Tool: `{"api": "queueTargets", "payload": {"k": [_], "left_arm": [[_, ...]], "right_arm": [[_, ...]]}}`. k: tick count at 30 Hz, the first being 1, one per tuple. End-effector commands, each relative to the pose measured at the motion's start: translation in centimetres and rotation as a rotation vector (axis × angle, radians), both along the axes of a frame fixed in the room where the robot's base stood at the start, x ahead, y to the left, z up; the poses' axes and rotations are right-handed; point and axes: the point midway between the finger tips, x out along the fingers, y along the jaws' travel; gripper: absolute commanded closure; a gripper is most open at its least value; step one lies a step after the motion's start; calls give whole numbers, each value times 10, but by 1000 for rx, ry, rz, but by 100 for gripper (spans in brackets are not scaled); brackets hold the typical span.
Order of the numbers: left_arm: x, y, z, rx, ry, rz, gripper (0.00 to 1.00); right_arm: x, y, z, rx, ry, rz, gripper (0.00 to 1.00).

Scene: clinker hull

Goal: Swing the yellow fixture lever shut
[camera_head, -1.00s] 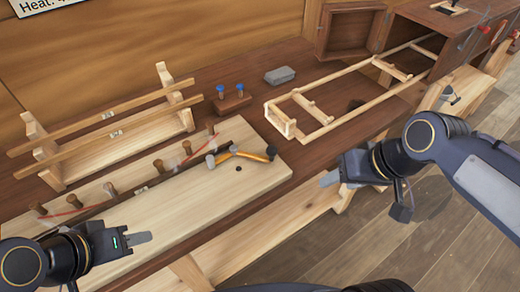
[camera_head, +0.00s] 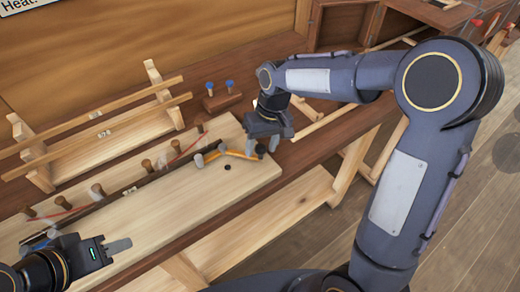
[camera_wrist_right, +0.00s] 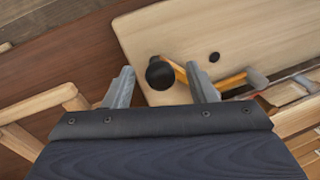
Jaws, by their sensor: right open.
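The yellow fixture lever (camera_head: 238,154) lies on the pale board (camera_head: 200,220) near its right end, with a grey pivot end at its left and a dark knob at its right. My right gripper (camera_head: 266,148) is open and points down at the knob end of the lever. In the right wrist view the black knob (camera_wrist_right: 160,72) shows between the open fingers of the right gripper (camera_wrist_right: 161,88), closer to the left finger; contact cannot be told. The yellow lever (camera_wrist_right: 232,82) runs right from it, partly behind the right finger. My left gripper (camera_head: 118,245) is low at the left, apart from the lever.
A dark strip (camera_head: 130,190) with several wooden pegs runs along the board. A wooden rack (camera_head: 100,130) stands behind it. A small block with two blue-topped pins (camera_head: 222,100) stands behind the lever. A wooden frame lies to the right, partly behind my right arm.

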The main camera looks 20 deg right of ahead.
Motion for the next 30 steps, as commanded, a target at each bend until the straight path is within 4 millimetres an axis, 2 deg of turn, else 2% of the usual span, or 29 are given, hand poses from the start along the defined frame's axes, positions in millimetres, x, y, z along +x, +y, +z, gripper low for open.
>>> {"api": "queueTargets", "payload": {"k": [3,6,15,26,27,30], "left_arm": [[0,0,1,0,0,0,64],[0,0,1,0,0,0,64],[0,0,1,0,0,0,64],[0,0,1,0,0,0,64],[0,0,1,0,0,0,64],[0,0,1,0,0,0,64]], "right_arm": [[0,2,-14,-1,1,-1,48],[-1,3,-20,-1,0,-1,48],[0,4,-22,0,-2,-1,50],[0,4,-22,0,-2,0,97],[0,4,-22,0,-2,0,100],[0,4,-22,0,-2,0,100]]}}
